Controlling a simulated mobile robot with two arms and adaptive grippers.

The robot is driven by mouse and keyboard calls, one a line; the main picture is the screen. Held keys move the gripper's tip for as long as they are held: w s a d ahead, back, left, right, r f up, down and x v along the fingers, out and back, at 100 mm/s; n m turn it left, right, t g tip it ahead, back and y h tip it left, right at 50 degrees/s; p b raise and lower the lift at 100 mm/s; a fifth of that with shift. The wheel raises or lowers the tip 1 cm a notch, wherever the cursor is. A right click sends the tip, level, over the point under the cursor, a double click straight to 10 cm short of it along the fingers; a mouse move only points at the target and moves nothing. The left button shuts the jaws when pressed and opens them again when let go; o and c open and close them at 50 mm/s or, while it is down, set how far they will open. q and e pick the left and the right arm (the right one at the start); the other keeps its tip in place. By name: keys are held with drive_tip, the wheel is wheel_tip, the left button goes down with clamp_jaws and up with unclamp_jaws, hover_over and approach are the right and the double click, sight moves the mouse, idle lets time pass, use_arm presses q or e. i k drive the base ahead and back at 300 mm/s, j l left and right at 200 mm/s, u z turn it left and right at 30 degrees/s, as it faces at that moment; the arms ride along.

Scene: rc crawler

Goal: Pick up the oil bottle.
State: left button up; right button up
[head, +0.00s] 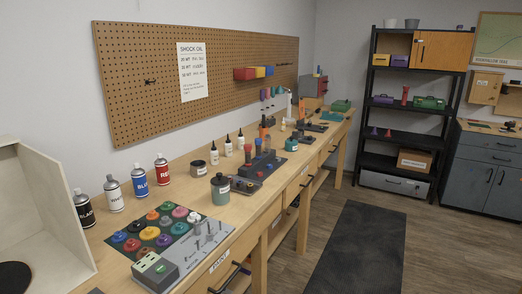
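Three small white bottles with dark pointed caps stand upright in a row on the workbench (205,225). They are a near-left bottle (214,156), a middle bottle (228,148) and a far-right bottle (241,142). Their labels are too small to read, so I cannot tell which is the oil bottle. A sign headed "SHOCK OIL" (192,72) hangs on the pegboard above them. Neither of my grippers is in view.
Several spray cans, including a red one (162,168), stand left of the bottles. A mat with colored parts (203,228) lies in front. A dark floor mat (360,250) lies beside the bench.

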sight(228, 148)
drive_tip(key=i+l+u, duration=0.2)
drive_tip(key=l, duration=0.25)
drive_tip(key=i+l+u, duration=0.15)
drive_tip(key=l, duration=0.35)
drive_tip(key=i+l+u, duration=0.2)
drive_tip(key=l, duration=0.35)
drive_tip(key=i+l+u, duration=0.15)
drive_tip(key=l, duration=0.4)
drive_tip(key=i+l+u, duration=0.2)
drive_tip(key=l, duration=0.35)
drive_tip(key=l+u, duration=0.15)
drive_tip(key=l, duration=0.4)
